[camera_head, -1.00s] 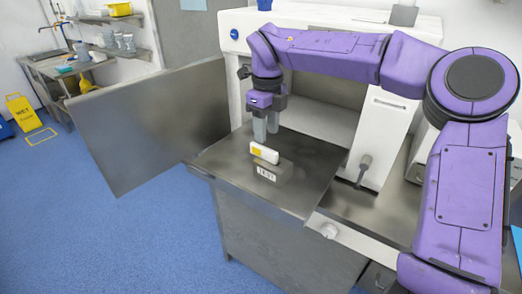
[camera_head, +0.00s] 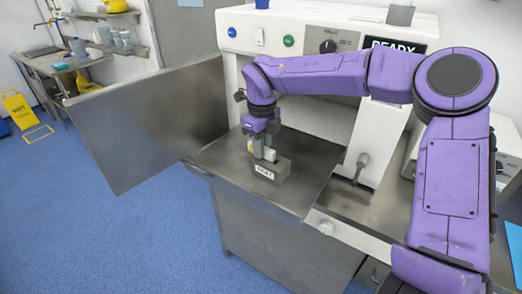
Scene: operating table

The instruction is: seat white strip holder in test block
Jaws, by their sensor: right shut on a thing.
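The grey test block (camera_head: 283,171) stands on the steel table, with a label on its front face. The white strip holder (camera_head: 270,155) is at the top of the block, mostly hidden by my right gripper (camera_head: 262,152). My right gripper points down from above and is shut on the holder. I cannot tell whether the holder is fully down in the block or just above it. My left gripper is not in view.
The steel table (camera_head: 310,160) is bare around the block. A steel panel (camera_head: 150,125) stands at its left. A white machine (camera_head: 310,65) with buttons and a knob stands behind. A grey lever (camera_head: 361,165) is to the right.

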